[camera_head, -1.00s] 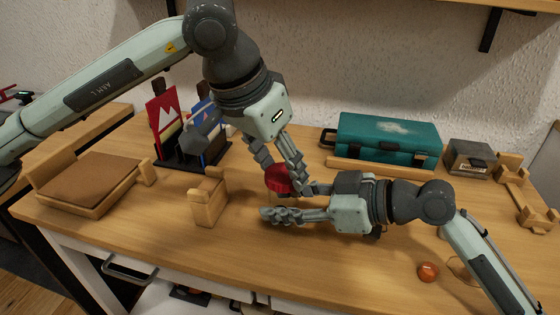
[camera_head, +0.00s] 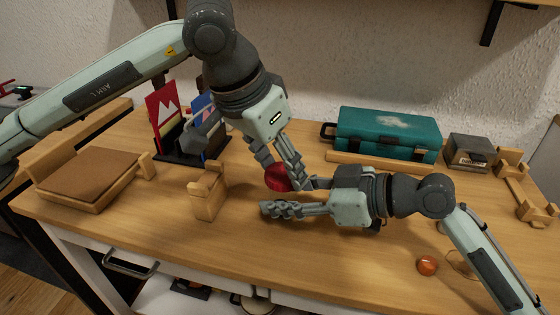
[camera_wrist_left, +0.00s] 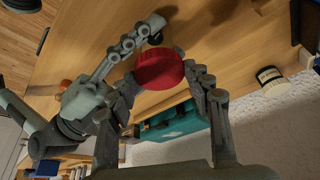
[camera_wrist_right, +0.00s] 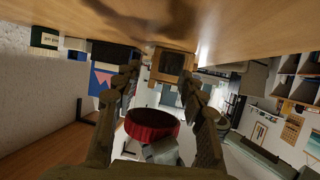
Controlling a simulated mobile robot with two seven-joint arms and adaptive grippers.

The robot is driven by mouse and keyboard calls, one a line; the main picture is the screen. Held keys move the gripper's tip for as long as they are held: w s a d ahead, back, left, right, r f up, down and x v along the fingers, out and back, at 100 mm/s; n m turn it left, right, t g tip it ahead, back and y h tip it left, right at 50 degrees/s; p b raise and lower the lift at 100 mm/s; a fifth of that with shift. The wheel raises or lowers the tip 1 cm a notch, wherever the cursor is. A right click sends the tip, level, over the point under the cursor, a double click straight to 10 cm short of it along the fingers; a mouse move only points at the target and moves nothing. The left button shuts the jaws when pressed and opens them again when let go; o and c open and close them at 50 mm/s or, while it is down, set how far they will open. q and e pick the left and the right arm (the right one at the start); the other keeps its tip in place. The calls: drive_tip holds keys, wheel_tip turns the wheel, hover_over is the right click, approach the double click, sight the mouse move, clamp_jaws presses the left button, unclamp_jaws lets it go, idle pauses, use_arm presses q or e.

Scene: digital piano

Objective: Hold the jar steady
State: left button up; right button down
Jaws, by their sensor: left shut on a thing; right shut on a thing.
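The jar's red ridged lid (camera_head: 277,178) shows low over the table's middle; the jar's body is mostly hidden by my grippers. My left gripper (camera_head: 287,176) reaches down from above, its fingers shut on either side of the lid. In the left wrist view the lid (camera_wrist_left: 160,70) sits between its fingertips. My right gripper (camera_head: 284,199) comes in level from the right, just below the lid, shut on the jar. In the right wrist view the lid (camera_wrist_right: 152,124) shows between its fingers.
A wooden stand (camera_head: 207,192) is left of the grippers. A rack with upright coloured cards (camera_head: 163,115) is behind. A teal case (camera_head: 388,133) lies at the back right, beside a grey box (camera_head: 470,153). A small orange ball (camera_head: 427,265) lies near the front right.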

use_arm(q)
drive_tip(key=m+g, duration=0.1)
drive_tip(key=m, duration=0.1)
drive_tip(key=shift+w+a+m+h, duration=0.1)
drive_tip(key=shift+m+h, duration=0.2)
drive_tip(key=shift+m, duration=0.1)
drive_tip(key=o, duration=0.7)
drive_tip(key=shift+o, duration=0.2)
drive_tip(key=shift+r, duration=0.1)
drive_tip(key=shift+r, duration=2.2)
drive_tip(key=shift+c, duration=0.2)
